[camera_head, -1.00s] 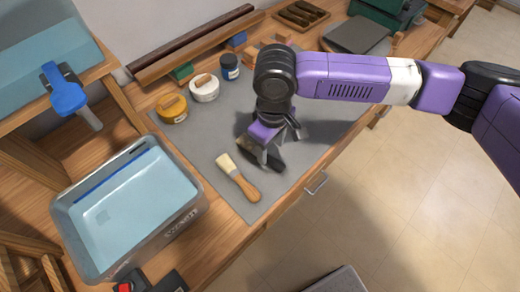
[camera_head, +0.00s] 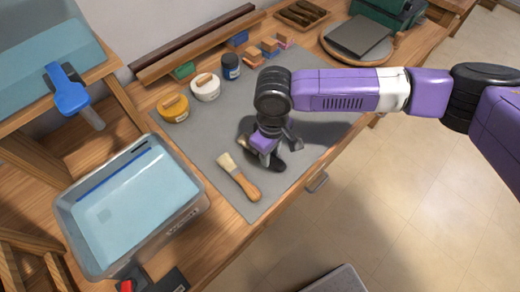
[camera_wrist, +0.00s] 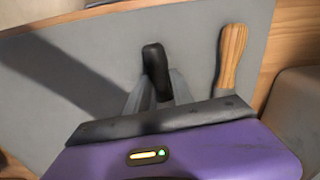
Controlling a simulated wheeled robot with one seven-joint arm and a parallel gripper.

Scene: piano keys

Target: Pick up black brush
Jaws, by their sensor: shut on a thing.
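The black brush shows its dark handle (camera_wrist: 156,70) between the fingers of my gripper (camera_wrist: 156,98) in the wrist view. In the head view, a dark end of the black brush (camera_head: 278,165) sticks out beside my gripper (camera_head: 265,155), low over the grey mat (camera_head: 310,160). The gripper is shut on the black brush. The rest of the brush is hidden by the gripper. I cannot tell whether the brush touches the mat.
A wooden-handled brush (camera_head: 240,178) with pale bristles lies just left of my gripper. A yellow-lidded jar (camera_head: 173,108), a white-lidded jar (camera_head: 206,88) and a dark blue jar (camera_head: 231,67) stand behind. A tub of water (camera_head: 130,210) is at left.

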